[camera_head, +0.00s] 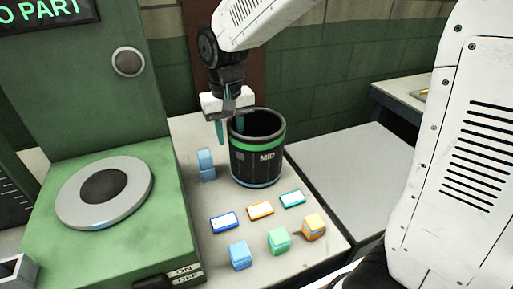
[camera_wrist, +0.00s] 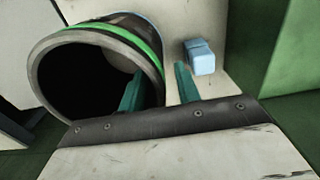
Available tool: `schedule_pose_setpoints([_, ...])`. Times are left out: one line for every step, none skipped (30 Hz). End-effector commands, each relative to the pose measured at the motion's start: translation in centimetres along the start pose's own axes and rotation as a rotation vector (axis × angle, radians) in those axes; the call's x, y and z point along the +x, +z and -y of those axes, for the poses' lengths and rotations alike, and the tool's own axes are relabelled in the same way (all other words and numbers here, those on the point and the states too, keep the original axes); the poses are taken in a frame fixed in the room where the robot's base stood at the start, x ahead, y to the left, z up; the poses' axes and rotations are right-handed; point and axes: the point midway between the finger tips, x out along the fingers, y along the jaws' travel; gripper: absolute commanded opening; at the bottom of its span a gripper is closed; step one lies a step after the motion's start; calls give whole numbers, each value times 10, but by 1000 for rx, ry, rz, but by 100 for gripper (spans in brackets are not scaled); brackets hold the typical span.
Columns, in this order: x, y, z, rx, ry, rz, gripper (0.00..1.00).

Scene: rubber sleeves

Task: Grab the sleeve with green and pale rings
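The sleeve (camera_head: 257,165) is a black open-topped cylinder with a green ring, a pale rim, a pale blue band at its foot and the label MID. It stands upright on the light table. My gripper (camera_head: 229,128) points down at the sleeve's left rim. In the wrist view the sleeve (camera_wrist: 112,28) lies at upper left. My gripper (camera_wrist: 159,72) is open there, with two teal fingers apart. One finger overlaps the sleeve's mouth and the other is outside the wall. I cannot tell how deep the first finger reaches.
Light blue blocks (camera_head: 206,165) stand close left of the sleeve, also in the wrist view (camera_wrist: 200,57). Blue (camera_head: 241,256), green (camera_head: 278,241) and orange (camera_head: 314,228) blocks and several small labels (camera_head: 260,210) lie in front. A green machine (camera_head: 150,235) stands left.

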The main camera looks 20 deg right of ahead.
Motion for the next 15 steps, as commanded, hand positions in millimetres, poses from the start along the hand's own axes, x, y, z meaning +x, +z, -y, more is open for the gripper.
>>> schedule_pose_setpoints([9, 1, 0, 0, 1, 4, 33])
schedule_pose_setpoints([14, 1, 0, 0, 1, 5, 33])
schedule_pose_setpoints([18, 0, 0, 0, 1, 3, 33])
schedule_pose_setpoints([21, 0, 0, 0, 1, 2, 33])
schedule_pose_setpoints([24, 0, 0, 0, 1, 2, 33])
schedule_pose_setpoints([26, 0, 0, 0, 0, 1, 33])
schedule_pose_setpoints([27, 0, 0, 0, 0, 1, 33])
schedule_pose_setpoints([28, 0, 0, 0, 0, 1, 33])
schedule_pose_setpoints([28, 0, 0, 0, 0, 0, 33])
schedule_pose_setpoints([28, 0, 0, 0, 0, 0, 33])
schedule_pose_setpoints([28, 0, 0, 0, 0, 0, 33])
schedule_pose_setpoints([28, 0, 0, 0, 0, 0, 33])
schedule_pose_setpoints([28, 0, 0, 0, 0, 0, 33])
schedule_pose_setpoints([28, 0, 0, 0, 0, 0, 30])
schedule_pose_setpoints([28, 0, 0, 0, 0, 0, 19])
